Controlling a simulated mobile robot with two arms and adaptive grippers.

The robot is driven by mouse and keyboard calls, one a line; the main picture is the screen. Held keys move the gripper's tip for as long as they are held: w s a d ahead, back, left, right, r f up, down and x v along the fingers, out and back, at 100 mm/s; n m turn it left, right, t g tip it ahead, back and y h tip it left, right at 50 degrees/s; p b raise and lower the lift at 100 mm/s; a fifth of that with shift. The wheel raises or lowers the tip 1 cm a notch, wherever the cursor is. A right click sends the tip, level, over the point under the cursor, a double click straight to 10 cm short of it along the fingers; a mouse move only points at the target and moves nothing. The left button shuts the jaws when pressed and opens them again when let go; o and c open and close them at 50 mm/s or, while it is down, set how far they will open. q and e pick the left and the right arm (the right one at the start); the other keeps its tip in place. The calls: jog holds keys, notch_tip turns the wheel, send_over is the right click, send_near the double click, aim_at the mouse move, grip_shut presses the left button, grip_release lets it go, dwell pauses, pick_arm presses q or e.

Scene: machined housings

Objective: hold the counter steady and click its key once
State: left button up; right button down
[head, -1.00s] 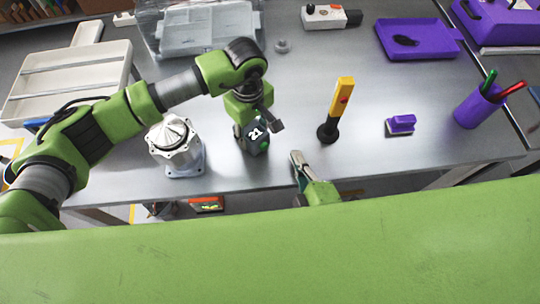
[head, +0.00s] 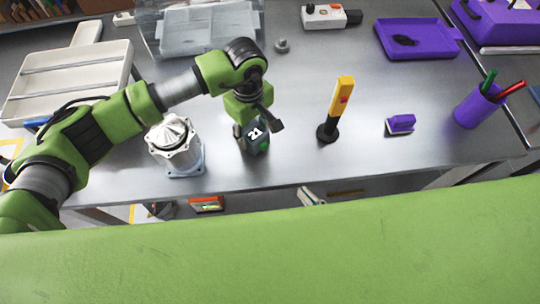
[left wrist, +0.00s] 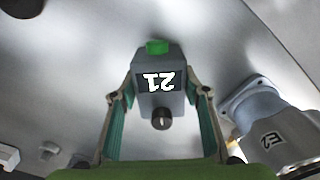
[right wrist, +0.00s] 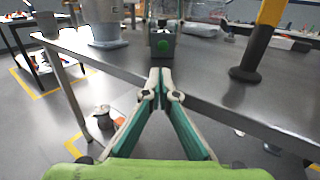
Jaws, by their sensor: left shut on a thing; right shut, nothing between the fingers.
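The counter (head: 257,142) is a small dark grey box with a white "21" on its display and a green key (head: 264,146). It stands near the table's front edge. My left gripper (head: 254,130) is shut on the counter; the left wrist view shows a finger on each side of the counter (left wrist: 158,100). My right gripper (head: 309,194) is shut and empty, low at the front edge and mostly hidden by my green body. In the right wrist view its closed fingertips (right wrist: 160,73) point toward the green key (right wrist: 163,47), with a gap between.
A silver machined housing (head: 177,150) stands left of the counter. A yellow-handled tool (head: 341,95) stands upright on a black base to the right, with a purple block (head: 401,123) beyond. The table's front edge (right wrist: 90,66) lies near the right gripper.

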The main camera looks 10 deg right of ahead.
aim_at(269, 163)
jog(key=shift+s, duration=0.15)
jog(key=x, duration=1.4)
jog(key=shift+r, duration=0.1)
jog(key=shift+a, duration=0.1)
